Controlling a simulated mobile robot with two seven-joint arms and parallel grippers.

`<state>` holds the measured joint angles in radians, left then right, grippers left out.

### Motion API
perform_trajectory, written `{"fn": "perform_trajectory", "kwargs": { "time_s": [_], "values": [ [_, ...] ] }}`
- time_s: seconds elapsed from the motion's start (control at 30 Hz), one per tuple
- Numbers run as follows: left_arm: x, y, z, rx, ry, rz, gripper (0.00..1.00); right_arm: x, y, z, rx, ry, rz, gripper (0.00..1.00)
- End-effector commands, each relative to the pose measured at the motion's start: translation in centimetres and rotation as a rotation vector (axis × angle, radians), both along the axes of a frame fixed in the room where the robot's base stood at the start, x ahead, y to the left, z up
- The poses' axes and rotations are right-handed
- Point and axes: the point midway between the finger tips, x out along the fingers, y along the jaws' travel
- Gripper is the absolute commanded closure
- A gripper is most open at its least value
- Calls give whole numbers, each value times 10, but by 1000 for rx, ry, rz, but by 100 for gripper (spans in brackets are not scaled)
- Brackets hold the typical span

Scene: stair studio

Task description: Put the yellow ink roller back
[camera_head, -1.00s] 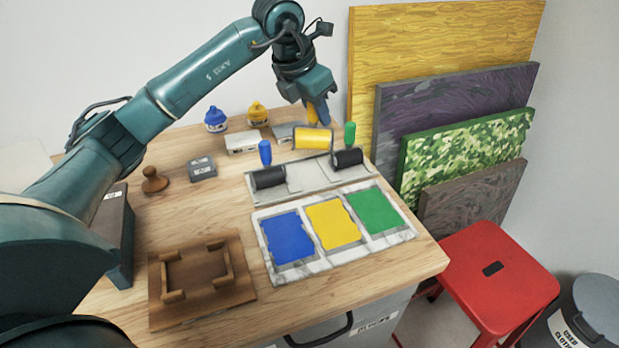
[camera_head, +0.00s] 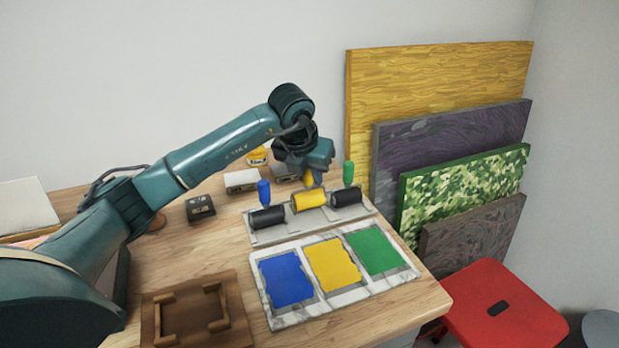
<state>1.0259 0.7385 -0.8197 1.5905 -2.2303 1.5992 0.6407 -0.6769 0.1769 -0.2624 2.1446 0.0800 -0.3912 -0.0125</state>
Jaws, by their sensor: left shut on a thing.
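The yellow ink roller (camera_head: 309,199) is at the middle place of the grey roller rack (camera_head: 286,231), between the blue-handled roller (camera_head: 266,217) and the green-handled roller (camera_head: 347,196). Its handle points up into my left gripper (camera_head: 308,178), which is shut on it from above. The yellow roller looks level with the two black rollers beside it. I cannot tell whether it rests fully on the rack. My right gripper is not in view.
A marble slab (camera_head: 331,310) with blue, yellow and green ink lies in front of the rack. A wooden frame jig (camera_head: 197,316) is at the front left. Painted panels (camera_head: 440,90) lean on the wall at right. A red stool (camera_head: 505,308) stands beside the table.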

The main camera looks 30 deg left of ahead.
Motion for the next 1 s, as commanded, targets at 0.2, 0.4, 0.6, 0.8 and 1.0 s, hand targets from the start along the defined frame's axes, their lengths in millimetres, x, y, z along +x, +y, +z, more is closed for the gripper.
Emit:
{"fn": "perform_trajectory", "kwargs": {
  "time_s": [0.2, 0.4, 0.6, 0.8, 1.0],
  "values": [
    [0, 0, -12, -1, -1, 0, 96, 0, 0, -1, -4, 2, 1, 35],
    [0, 0, -15, 0, 0, 0, 96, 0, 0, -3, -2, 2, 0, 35],
    [0, 0, -22, 0, 0, -1, 96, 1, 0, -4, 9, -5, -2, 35],
    [0, 0, -21, 0, 1, 0, 65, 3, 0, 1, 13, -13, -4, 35],
    [0, 0, -21, 0, 1, -1, 56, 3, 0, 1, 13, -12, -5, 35]
  ]
}}
